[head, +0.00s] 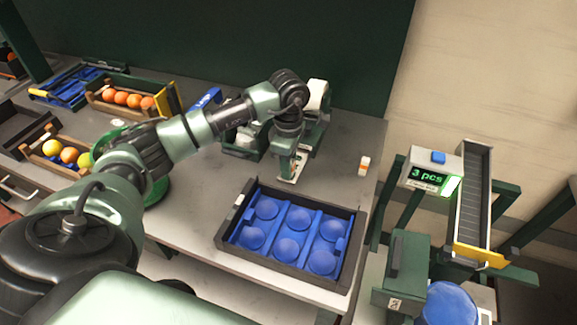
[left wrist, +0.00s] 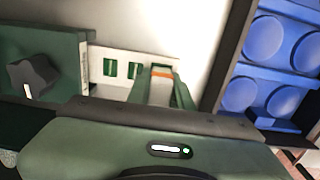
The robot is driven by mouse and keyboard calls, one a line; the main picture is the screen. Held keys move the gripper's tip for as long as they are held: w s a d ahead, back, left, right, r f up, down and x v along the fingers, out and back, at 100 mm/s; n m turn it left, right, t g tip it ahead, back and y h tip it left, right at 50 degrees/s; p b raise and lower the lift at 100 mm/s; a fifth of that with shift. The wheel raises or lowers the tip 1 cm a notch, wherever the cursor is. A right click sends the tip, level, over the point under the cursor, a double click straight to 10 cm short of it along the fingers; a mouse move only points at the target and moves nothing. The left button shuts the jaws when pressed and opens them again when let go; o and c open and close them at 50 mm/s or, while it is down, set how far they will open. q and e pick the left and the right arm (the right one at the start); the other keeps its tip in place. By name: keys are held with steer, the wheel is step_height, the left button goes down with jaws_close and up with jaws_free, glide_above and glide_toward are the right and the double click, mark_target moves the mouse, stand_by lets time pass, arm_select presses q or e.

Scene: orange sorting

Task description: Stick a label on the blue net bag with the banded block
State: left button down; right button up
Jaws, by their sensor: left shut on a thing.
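My left gripper (head: 290,172) reaches down at the labeller in the middle of the table. In the left wrist view its fingers are shut on a pale block with an orange band (left wrist: 162,73); the block is mostly hidden in the head view. Its end is over or against a white strip with green labels (left wrist: 120,69); I cannot tell whether they touch. A small white-and-orange block (head: 364,165) stands apart on the table to the right. The blue net bag (head: 450,306) is at the lower right, partly cut off. My right gripper is out of view.
Crates of oranges (head: 128,99) and yellow fruit (head: 68,155) are at left. A counter reading "3 pcs" (head: 428,176) stands beside a chute (head: 473,195) at right.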

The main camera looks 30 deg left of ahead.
arm_select(q)
steer(key=shift+s, duration=0.1)
stand_by(0.3)
steer(key=shift+r+p, duration=0.6)
steer(key=shift+r, duration=0.2)
steer(key=shift+r+p, duration=1.35)
steer(key=shift+r, duration=1.3)
steer(key=shift+f, duration=0.1)
